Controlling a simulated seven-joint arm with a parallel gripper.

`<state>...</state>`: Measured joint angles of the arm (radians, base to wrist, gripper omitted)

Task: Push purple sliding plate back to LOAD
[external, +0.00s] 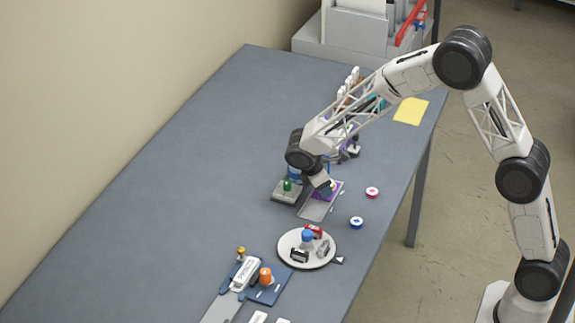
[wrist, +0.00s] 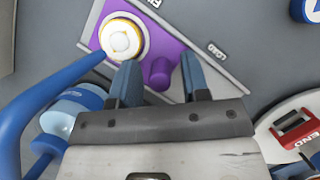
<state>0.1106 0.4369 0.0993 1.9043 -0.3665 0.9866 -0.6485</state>
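The purple sliding plate (wrist: 174,45) lies in a light grey track. It carries a round white and yellow piece (wrist: 122,38) and a purple knob (wrist: 158,73). In the external view, my gripper (external: 324,186) partly hides the purple plate (external: 336,187), and the bare end of the track (external: 314,211) points toward the round tray.
A grey block with a green knob (external: 288,187) stands just left of the track. A round white tray (external: 285,249) with several small parts is nearby. Two round pieces, pink (external: 372,192) and blue (external: 356,222), lie to the right. The table's left side is clear.

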